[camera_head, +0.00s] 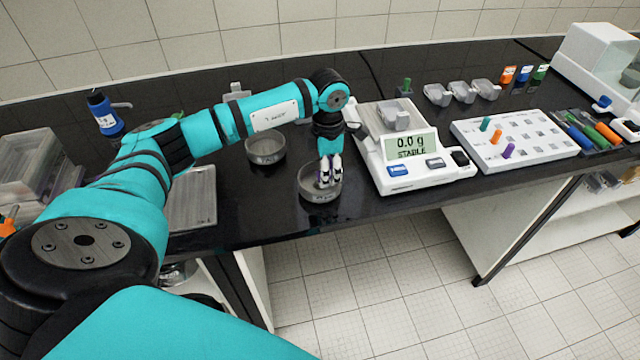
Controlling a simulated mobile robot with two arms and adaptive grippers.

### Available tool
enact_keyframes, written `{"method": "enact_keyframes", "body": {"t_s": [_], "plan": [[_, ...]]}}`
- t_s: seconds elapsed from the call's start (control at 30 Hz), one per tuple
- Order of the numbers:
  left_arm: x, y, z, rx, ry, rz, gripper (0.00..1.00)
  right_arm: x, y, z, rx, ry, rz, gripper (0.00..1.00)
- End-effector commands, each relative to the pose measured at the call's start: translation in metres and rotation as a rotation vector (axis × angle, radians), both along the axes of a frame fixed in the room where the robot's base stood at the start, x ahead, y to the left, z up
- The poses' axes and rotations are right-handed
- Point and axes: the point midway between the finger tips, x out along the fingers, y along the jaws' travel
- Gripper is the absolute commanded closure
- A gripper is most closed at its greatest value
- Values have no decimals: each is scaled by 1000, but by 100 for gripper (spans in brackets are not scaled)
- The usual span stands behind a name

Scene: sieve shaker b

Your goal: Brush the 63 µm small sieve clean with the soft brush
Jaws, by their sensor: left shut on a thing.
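A small round metal sieve (319,197) sits on the black bench near its front edge, in the middle of the view. I cannot read its mesh label. My left gripper (328,182) points down into this sieve, over the right part of its inside. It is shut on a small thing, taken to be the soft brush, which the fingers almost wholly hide. I cannot tell whether bristles touch the mesh. A second round metal sieve or pan (265,149) stands behind and to the left, apart from the gripper. My right gripper is not in view.
A blue bottle (104,112) and a metal plate (192,200) are at left. The bench front edge is near.

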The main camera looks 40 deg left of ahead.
Motion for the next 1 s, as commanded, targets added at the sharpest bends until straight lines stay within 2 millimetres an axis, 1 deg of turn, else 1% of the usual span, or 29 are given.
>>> {"method": "enact_keyframes", "body": {"t_s": [0.17, 0.27, 1.0], "plan": [[-1, 0, 0, 0, 1, 0, 100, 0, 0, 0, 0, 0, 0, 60], [-1, 0, 5, 0, 1, 0, 100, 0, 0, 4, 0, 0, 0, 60], [0, 0, 78, -1, -1, 0, 100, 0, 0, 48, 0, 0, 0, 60]]}}
